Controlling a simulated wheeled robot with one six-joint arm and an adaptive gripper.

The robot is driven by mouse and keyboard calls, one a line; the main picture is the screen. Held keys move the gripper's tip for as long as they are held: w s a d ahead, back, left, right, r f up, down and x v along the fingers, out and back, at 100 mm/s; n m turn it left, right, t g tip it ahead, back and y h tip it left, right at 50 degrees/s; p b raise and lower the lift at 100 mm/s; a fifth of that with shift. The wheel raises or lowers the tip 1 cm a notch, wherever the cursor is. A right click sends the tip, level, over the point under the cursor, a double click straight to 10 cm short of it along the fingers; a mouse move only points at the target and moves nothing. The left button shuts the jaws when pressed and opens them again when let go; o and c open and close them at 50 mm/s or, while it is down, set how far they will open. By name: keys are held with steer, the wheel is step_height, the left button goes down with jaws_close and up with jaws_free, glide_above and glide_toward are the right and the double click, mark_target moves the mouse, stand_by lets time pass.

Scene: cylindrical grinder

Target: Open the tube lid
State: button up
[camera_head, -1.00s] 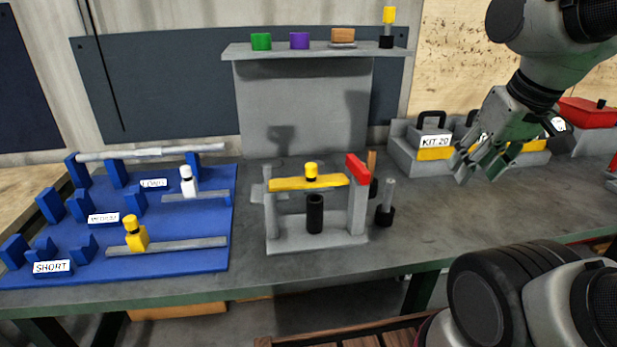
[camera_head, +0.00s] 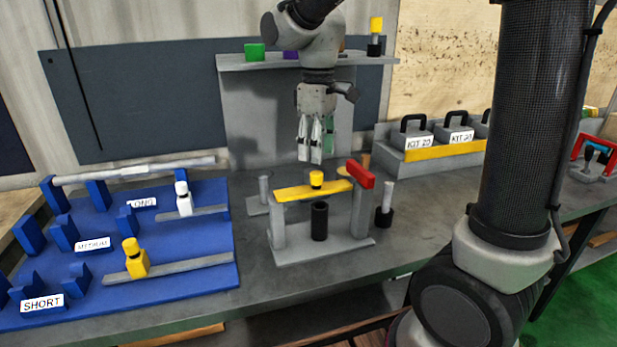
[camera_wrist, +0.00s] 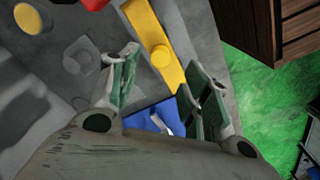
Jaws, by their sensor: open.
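A grey fixture (camera_head: 322,246) stands on the bench. A yellow bar (camera_head: 290,192) with a small yellow knob (camera_head: 316,180) lies across its two posts, and a red block (camera_head: 361,174) tops the right post. A black tube (camera_head: 320,222) stands upright below the bar. My gripper (camera_head: 312,152) is open and empty, pointing down above the bar, apart from it. In the wrist view, the yellow bar (camera_wrist: 150,35) and knob (camera_wrist: 161,56) show beyond the open fingers of my gripper (camera_wrist: 160,72). Which part is the tube lid, I cannot tell for certain.
A blue rack (camera_head: 180,240) with bars and labels is on the left. A grey shelf (camera_head: 225,66) with coloured pieces is behind my arm. A pin in a black base (camera_head: 385,205) stands right of the fixture. Kit boxes (camera_head: 415,138) stand at the back right.

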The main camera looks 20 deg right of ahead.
mark_target(317, 173)
step_height(317, 173, down, 8)
steer(key=shift+r, duration=0.15)
stand_by(0.3)
jaws_close()
